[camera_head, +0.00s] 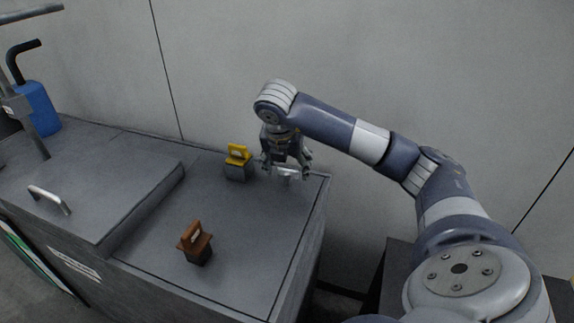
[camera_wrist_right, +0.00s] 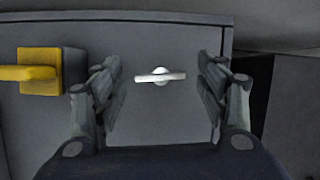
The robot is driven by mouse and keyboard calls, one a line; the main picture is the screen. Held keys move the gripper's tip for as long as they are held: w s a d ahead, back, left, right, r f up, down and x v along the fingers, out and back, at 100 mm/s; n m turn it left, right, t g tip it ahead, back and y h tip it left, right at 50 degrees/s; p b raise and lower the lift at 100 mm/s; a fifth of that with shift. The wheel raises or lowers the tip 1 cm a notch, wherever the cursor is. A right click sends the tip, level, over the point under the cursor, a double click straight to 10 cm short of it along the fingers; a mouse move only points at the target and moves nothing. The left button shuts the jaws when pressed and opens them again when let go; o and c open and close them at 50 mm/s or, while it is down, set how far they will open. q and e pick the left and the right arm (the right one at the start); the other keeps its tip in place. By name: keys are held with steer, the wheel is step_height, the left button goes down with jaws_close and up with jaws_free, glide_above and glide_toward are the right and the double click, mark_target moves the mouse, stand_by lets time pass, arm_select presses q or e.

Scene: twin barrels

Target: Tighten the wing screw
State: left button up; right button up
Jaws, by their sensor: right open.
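The wing screw (camera_wrist_right: 160,77) is a small pale metal piece with a round middle and a flat wing on each side. In the right wrist view it lies between my open fingers, apart from both. My right gripper (camera_wrist_right: 160,85) is open and points down over it. In the head view my right gripper (camera_head: 286,168) is above the far right corner of the grey cabinet top, and the wing screw (camera_head: 288,172) shows pale between its fingers, partly hidden. My left gripper is not in view.
A yellow-handled block (camera_head: 238,162) stands close to the left of my right gripper. A brown-handled block (camera_head: 195,242) is nearer the front. A raised lid (camera_head: 110,185) with a metal handle covers the left of the cabinet top (camera_head: 235,265). A wall rises behind.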

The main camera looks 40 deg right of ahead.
steer(key=v, duration=1.2)
stand_by(0.4)
